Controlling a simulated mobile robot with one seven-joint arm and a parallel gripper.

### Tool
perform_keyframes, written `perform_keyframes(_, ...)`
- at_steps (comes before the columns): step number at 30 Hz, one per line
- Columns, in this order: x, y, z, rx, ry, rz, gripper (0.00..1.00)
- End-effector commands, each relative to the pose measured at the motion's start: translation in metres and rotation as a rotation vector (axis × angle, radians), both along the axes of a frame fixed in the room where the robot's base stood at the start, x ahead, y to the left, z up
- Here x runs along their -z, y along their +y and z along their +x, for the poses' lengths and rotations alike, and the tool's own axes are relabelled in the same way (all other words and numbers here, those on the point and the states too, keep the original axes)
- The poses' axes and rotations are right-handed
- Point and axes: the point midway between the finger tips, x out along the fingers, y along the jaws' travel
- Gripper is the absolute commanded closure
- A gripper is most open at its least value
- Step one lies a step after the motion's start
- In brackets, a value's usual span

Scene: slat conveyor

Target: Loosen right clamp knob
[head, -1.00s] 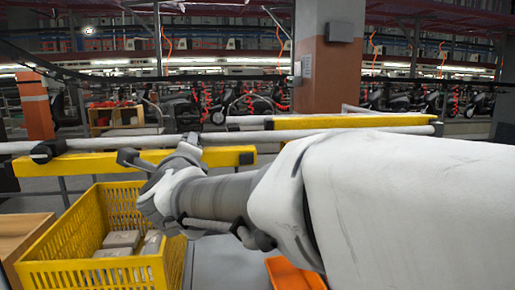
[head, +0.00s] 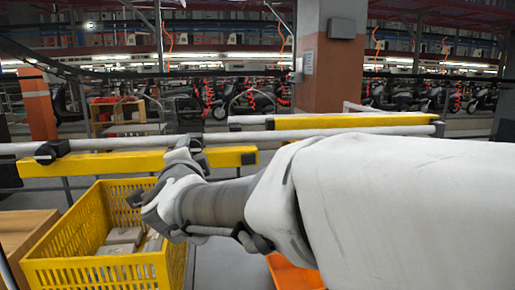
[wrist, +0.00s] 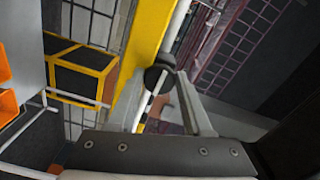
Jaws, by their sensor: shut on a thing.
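The black clamp knob (wrist: 160,64) shows in the wrist view on the white rail, beside the yellow beam (wrist: 143,48). My gripper (wrist: 163,82) has its two pale fingers on either side of the knob and is shut on it. In the head view my gripper (head: 192,146) is at the white rail (head: 300,136), above the yellow beam (head: 120,163). There the knob is mostly hidden by the fingers and wrist. A second black clamp (head: 50,151) sits on the rail farther left, apart from my gripper.
A yellow crate (head: 95,270) with grey parts stands below my wrist. An orange bin (head: 290,271) is under my arm. A wooden surface (head: 20,235) lies at left. Another black fitting (head: 438,129) is at the rail's right end. Scooters stand in the background.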

Motion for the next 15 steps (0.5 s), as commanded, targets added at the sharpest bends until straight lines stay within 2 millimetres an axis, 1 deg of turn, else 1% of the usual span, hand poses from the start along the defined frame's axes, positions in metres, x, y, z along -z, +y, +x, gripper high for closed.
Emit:
perform_keyframes(6, 0.0005, 0.0001, 0.0, -0.001, -0.01, -0.041, 1.0)
perform_keyframes(15, 0.0007, 0.0, -0.0001, -0.001, -0.011, -0.048, 1.0)
